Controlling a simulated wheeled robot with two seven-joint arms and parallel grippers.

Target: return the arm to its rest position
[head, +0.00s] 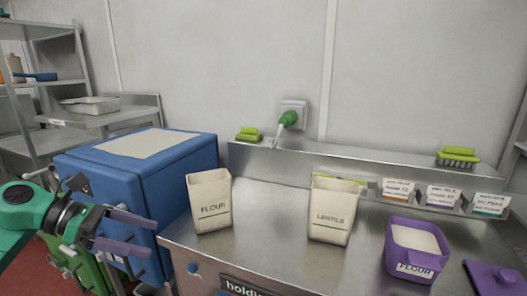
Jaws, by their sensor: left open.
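My left gripper (150,238) is at the lower left, its two grey-purple fingers apart and nothing between them. Its green and black arm comes in from the left edge. The gripper shows in front of a blue box (185,165) with a pale top, left of the steel counter. My right gripper is out of view.
A cream FLOUR container (209,203) and a cream LENTILS container (333,212) stand on the steel counter (277,215). A purple FLOUR container (413,250) with pale contents and a purple lid (495,279) are at the right. Steel shelving (45,85) stands at the left.

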